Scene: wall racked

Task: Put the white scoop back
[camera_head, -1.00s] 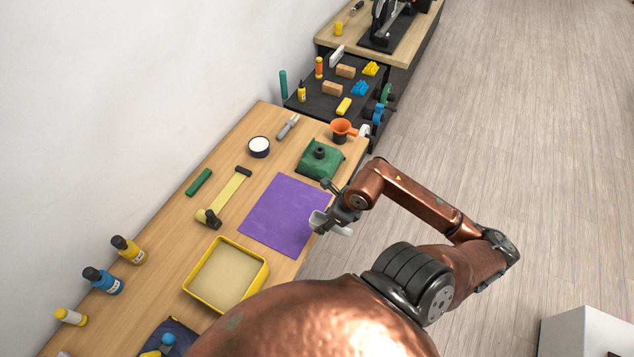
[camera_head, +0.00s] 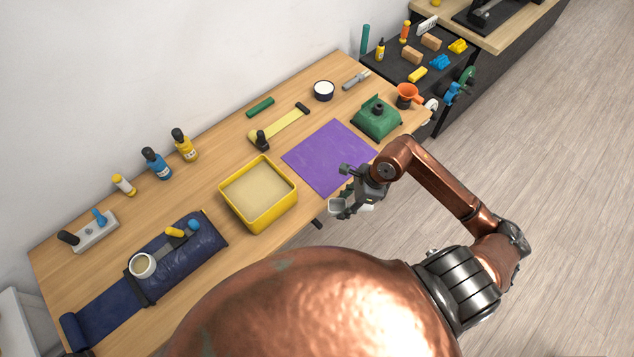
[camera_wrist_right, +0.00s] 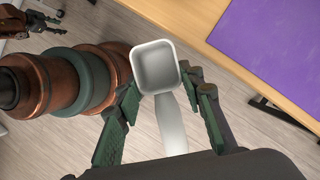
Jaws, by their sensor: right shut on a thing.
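The white scoop (camera_head: 337,208) is in my right gripper (camera_head: 352,196), just off the bench's front edge beside the purple mat. The right wrist view shows the scoop's square, empty bowl (camera_wrist_right: 157,68) facing the camera. Its handle lies between the two fingers of the right gripper (camera_wrist_right: 163,92). A yellow-rimmed tray (camera_head: 228,213) holding a flat tan fill stands on the bench, left of the mat.
The wooden bench (camera_head: 213,178) runs along the wall. The purple mat (camera_head: 328,157) is bare. A green object (camera_head: 377,120) and an orange funnel-like cup (camera_head: 407,95) stand beyond it. A dark blue roll (camera_head: 175,258) with a small cup (camera_head: 142,265) lies near the left end.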

